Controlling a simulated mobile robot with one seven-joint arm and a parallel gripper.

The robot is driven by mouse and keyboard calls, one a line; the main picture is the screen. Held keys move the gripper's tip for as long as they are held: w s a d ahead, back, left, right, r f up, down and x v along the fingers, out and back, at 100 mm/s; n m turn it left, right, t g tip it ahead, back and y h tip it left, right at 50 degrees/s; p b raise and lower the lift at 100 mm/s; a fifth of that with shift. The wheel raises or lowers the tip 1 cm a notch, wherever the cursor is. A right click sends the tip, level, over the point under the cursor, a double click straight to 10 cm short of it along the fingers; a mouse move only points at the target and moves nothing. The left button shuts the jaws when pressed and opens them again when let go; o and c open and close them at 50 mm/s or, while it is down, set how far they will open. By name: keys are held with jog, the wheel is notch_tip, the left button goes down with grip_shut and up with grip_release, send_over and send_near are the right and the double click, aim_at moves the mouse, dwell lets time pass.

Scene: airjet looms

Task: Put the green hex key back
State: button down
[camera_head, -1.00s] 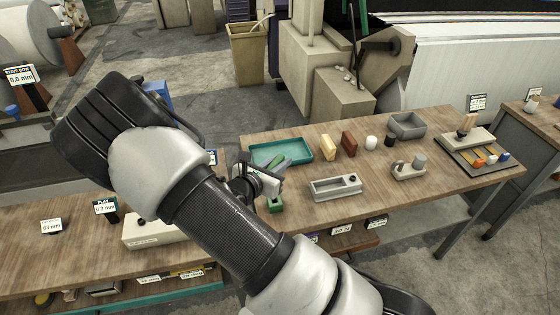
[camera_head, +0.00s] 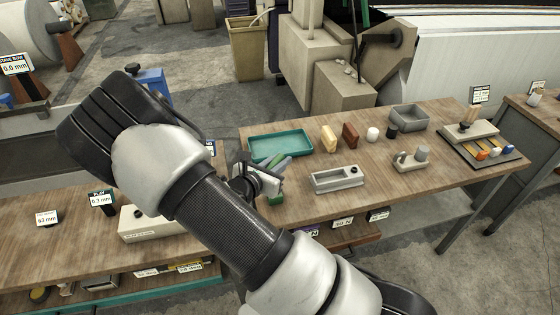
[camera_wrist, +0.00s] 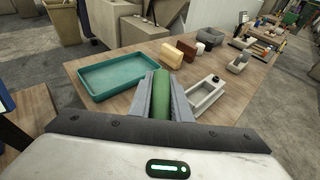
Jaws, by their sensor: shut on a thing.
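My gripper (camera_head: 268,180) is over the wooden table, near its left end. It also shows in the wrist view (camera_wrist: 162,100), with its two grey fingers shut on the green hex key (camera_wrist: 161,94). Only a thick green length of the key shows there, between the fingers. In the head view a green part (camera_head: 276,199) shows just below the gripper, partly hidden by it. The key's far end is hidden, and I cannot tell whether it touches the table.
A teal tray (camera_head: 252,147) lies behind the gripper, and a grey slotted box (camera_head: 337,184) stands to its right. Yellow (camera_head: 327,138) and brown (camera_head: 350,135) blocks, a grey bin (camera_head: 408,125) and a dark mat (camera_head: 450,158) with small tools are farther along.

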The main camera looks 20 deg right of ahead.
jog(key=shift+f+b, duration=1.9)
jog(key=shift+f, duration=0.5)
jog(key=c, duration=0.8)
grip_release()
jog(key=shift+o, duration=0.2)
jog(key=shift+r, duration=0.1)
jog(key=p+v, duration=0.4)
jog(key=v, duration=0.6)
